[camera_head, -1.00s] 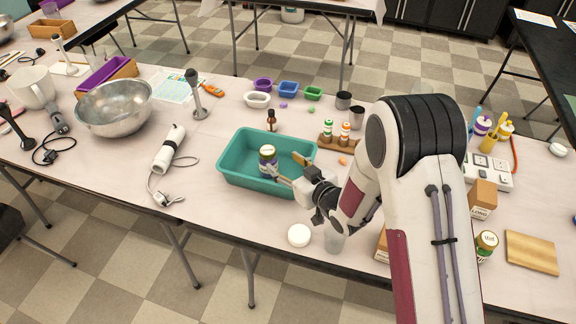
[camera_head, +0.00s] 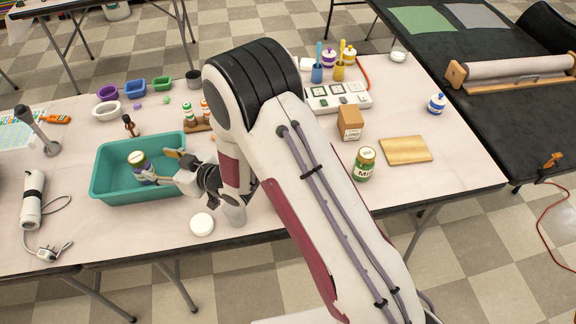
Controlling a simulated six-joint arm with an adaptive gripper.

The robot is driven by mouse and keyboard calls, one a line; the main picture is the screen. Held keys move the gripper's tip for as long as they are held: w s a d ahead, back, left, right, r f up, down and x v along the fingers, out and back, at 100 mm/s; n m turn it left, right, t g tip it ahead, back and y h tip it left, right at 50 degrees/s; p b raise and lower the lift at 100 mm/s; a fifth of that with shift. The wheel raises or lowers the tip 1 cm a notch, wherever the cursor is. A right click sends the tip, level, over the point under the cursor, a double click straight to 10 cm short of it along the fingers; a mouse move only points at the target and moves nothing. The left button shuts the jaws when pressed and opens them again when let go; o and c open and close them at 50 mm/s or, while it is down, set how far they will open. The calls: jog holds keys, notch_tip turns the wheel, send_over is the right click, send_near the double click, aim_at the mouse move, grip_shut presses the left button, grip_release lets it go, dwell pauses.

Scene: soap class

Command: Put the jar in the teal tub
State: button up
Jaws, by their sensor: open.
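A jar (camera_head: 139,163) with a gold-olive lid and a purple band stands inside the teal tub (camera_head: 110,190). My gripper (camera_head: 162,166) reaches over the tub's right side with its fingers spread. The fingertips are close to the jar's right side, one toward its lower front and one toward its back. I cannot tell whether they touch it. A second jar (camera_head: 364,165), with a gold lid and a green label, stands on the table to the right of my arm.
A white round lid (camera_head: 202,224) lies at the table's front edge. A small brown bottle (camera_head: 129,125) and a wooden rack (camera_head: 198,125) stand behind the tub. A box (camera_head: 350,122) and a wooden board (camera_head: 405,150) are at right. My arm hides part of the table.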

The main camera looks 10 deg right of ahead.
jog(key=s+d+r+m+h, duration=0.2)
jog(key=d+r+m+h, duration=0.15)
jog(key=d+r, duration=0.8)
jog(key=s+d+r+m+h, duration=0.15)
jog(key=d+r+h, duration=0.5)
jog(key=d, duration=0.75)
jog(key=s+d+r+m+g, duration=0.1)
jog(key=s+d+r+m, duration=0.3)
jog(key=s+d, duration=0.55)
jog(key=s+d+m+g+h, duration=0.1)
jog(key=s+d+g, duration=0.1)
jog(key=s, duration=1.7)
jog(key=shift+s+r+g, duration=0.2)
jog(key=shift+r+g, duration=0.2)
